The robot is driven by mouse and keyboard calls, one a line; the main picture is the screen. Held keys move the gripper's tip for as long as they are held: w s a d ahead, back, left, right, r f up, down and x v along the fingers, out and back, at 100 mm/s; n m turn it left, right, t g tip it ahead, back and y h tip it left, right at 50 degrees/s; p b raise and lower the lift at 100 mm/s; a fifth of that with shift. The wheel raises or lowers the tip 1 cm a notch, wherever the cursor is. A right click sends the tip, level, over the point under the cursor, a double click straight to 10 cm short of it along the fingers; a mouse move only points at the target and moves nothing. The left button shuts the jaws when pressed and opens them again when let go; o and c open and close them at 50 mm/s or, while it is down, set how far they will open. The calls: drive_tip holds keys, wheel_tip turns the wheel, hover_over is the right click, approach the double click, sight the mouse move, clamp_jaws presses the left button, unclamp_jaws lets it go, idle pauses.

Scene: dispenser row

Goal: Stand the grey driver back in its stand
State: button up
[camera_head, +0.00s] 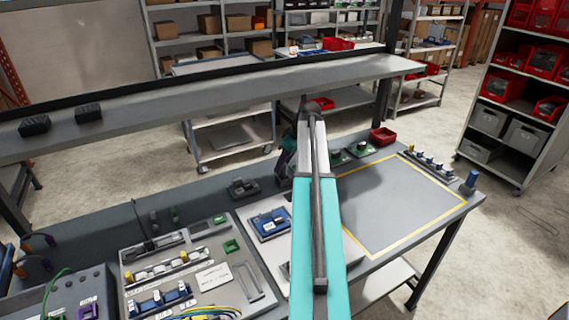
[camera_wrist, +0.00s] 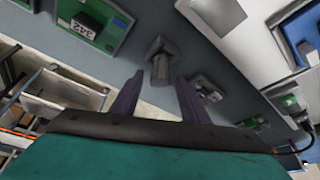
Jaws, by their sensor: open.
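My gripper (camera_wrist: 159,77) is open, with its two dark fingers apart in the wrist view. A dark grey upright piece (camera_wrist: 160,60) shows just past the fingertips, in line with the gap between them. It could be the grey driver or its stand; I cannot tell which, nor whether the fingers reach around it. A low dark grey block (camera_wrist: 205,88) lies to the right of the fingers. A dark grey block (camera_head: 243,187) also shows on the bench in the head view, left of my arm. My arm hides much of the bench near my gripper there.
A blue device (camera_head: 268,222) sits on a pale panel left of my arm. The yellow-outlined area (camera_head: 405,205) is clear. A grey shelf (camera_head: 210,95) runs above the bench.

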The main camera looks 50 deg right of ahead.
drive_tip(key=b+v, duration=0.3)
drive_tip(key=v, duration=0.9)
drive_tip(key=shift+r, duration=0.2)
idle(0.8)
